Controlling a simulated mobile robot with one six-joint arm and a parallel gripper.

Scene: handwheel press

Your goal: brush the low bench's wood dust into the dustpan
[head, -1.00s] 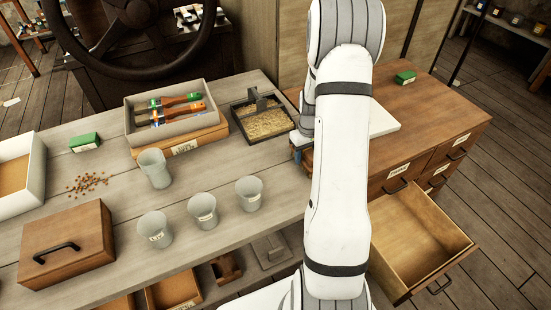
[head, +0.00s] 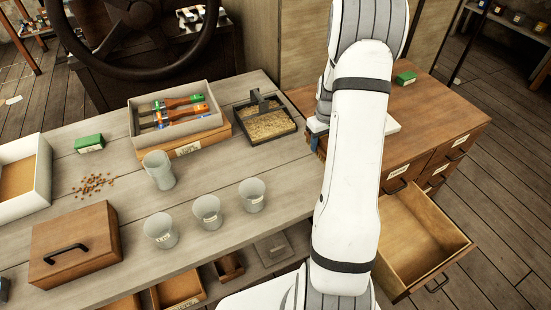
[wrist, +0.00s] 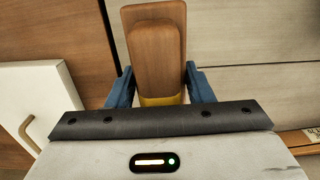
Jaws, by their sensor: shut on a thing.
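My gripper (wrist: 160,88) is shut on a brown wooden block-shaped thing with a yellow band (wrist: 153,40), held between its blue fingers in the wrist view. It looks like a brush, but its underside is hidden. In the head view my arm covers most of the gripper; a blue finger (head: 315,143) shows at the right end of the grey plank bench, by the brown drawer cabinet (head: 445,105). A dark tray with an upright grip (head: 291,126) holds tan, crumb-like material (head: 267,125) on the bench. I cannot make out the low bench's wood dust or say which thing is the dustpan.
An open drawer (head: 420,240) juts from the cabinet. A white flat thing (head: 392,125) lies on the cabinet, partly behind my arm. The bench carries several grey cups (head: 252,195), a brush box (head: 180,133), a wooden case (head: 75,245) and brown pellets (head: 95,184).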

